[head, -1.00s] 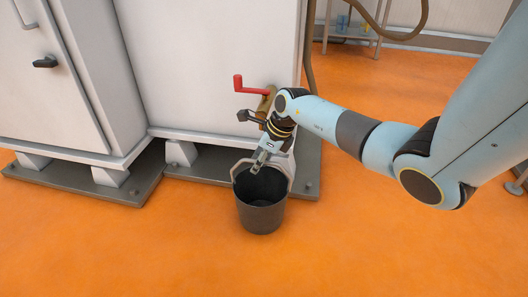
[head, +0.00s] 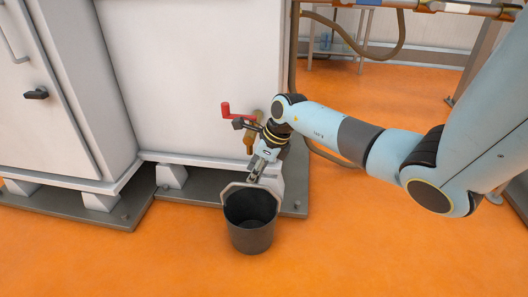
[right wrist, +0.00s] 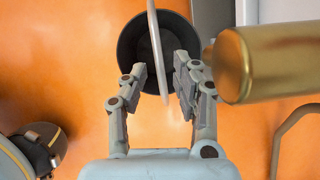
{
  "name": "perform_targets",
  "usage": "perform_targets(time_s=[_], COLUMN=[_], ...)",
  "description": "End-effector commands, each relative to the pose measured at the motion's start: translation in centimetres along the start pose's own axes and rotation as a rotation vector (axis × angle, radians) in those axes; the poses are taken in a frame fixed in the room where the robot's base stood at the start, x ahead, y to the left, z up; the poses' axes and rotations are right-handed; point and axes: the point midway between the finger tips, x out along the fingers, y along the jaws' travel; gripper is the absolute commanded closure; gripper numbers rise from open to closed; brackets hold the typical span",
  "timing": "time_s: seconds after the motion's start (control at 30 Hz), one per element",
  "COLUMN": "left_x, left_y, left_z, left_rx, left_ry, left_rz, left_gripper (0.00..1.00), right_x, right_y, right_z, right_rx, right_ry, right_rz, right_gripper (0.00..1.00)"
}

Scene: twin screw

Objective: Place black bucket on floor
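The black bucket (head: 250,236) is upright at the orange floor in front of the white cabinet. I cannot see a clear gap under it. Its pale handle stands raised, and it also shows in the right wrist view (right wrist: 155,35) crossing over the bucket's dark opening (right wrist: 133,45). My right gripper (head: 256,174) is just above the bucket's back rim. In the right wrist view its two fingers (right wrist: 160,72) are apart, one on each side of the handle, with small gaps visible. My left gripper is not in view.
A red-handled valve (head: 238,110) with a brass pipe juts from the white cabinet (head: 190,80) beside my right wrist; the brass pipe (right wrist: 275,60) is close to the fingers. A grey base plate (head: 200,192) lies behind the bucket. The orange floor (head: 350,240) is clear in front and right.

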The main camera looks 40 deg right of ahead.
Motion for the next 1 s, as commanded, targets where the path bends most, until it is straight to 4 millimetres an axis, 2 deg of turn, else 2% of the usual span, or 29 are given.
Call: perform_targets(time_s=[0.03, 0.2, 0.4, 0.67, 0.77, 0.87, 0.9, 0.97, 1.0], left_x=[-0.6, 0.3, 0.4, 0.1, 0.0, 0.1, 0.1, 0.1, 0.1], left_y=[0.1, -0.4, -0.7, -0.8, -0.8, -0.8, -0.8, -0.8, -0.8], left_z=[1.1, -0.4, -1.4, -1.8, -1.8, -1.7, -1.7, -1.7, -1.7], left_rx=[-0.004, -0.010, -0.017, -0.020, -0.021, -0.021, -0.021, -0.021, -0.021], left_ry=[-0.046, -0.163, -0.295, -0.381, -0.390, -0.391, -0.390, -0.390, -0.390], left_rz=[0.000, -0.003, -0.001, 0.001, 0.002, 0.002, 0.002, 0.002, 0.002], left_gripper=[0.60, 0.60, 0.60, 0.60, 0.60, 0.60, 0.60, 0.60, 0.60], right_x=[-0.6, -3.0, -5.2, -6.2, -5.7, -5.7, -6.5, -8.4, -10.1], right_y=[0.0, -0.1, -0.1, 0.4, 2.9, 8.1, 10.6, 13.7, 15.0], right_z=[0.1, 0.3, 0.2, 0.2, 1.3, 4.0, 5.4, 7.2, 8.0], right_rx=[-0.001, -0.002, -0.001, 0.006, 0.061, 0.227, 0.342, 0.564, 0.737], right_ry=[-0.001, -0.004, -0.003, -0.013, -0.106, -0.321, -0.436, -0.608, -0.713], right_rz=[-0.001, -0.003, -0.002, 0.006, 0.053, 0.164, 0.226, 0.329, 0.396], right_gripper=[0.71, 0.71, 0.71, 0.71, 0.71, 0.71, 0.71, 0.71, 0.71])
